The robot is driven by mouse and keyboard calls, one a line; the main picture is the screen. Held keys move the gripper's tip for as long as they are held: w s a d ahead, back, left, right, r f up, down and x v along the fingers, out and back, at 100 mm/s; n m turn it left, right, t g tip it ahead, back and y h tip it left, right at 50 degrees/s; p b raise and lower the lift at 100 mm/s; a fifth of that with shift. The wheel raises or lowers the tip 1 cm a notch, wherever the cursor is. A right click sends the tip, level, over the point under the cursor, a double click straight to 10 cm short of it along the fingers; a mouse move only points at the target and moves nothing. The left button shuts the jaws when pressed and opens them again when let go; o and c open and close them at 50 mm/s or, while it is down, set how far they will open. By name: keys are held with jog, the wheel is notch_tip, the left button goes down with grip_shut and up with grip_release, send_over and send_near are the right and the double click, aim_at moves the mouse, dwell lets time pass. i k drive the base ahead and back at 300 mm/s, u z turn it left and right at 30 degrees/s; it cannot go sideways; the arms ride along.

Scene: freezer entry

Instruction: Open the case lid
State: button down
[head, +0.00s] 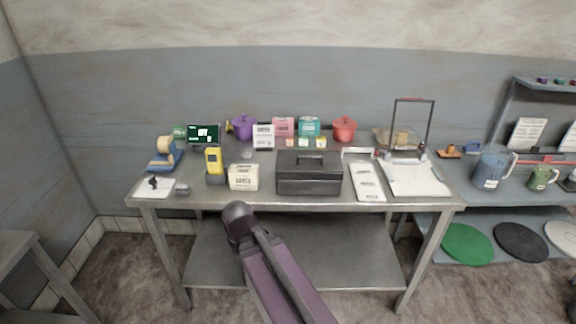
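A dark grey case (308,181) stands near the front of the metal table, right of its middle. Its lid (309,160) looks closed, with a handle on top. My arm reaches up from the bottom of the head view and ends in front of the table edge, left of the case and apart from it in the picture. My gripper's fingers cannot be made out in this view.
On the table (220,203), a white labelled box (243,177) stands left of the case and a yellow handheld device (213,160) further left. White sheets (367,182) and a clipboard (414,178) lie to the right. Purple (243,128) and red (344,130) pots stand behind.

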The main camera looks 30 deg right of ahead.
aim_at(304, 164)
jog(key=u, duration=0.4)
jog(key=k, duration=1.75)
jog(key=z, duration=0.7)
jog(key=i, duration=1)
jog(key=z, duration=0.05)
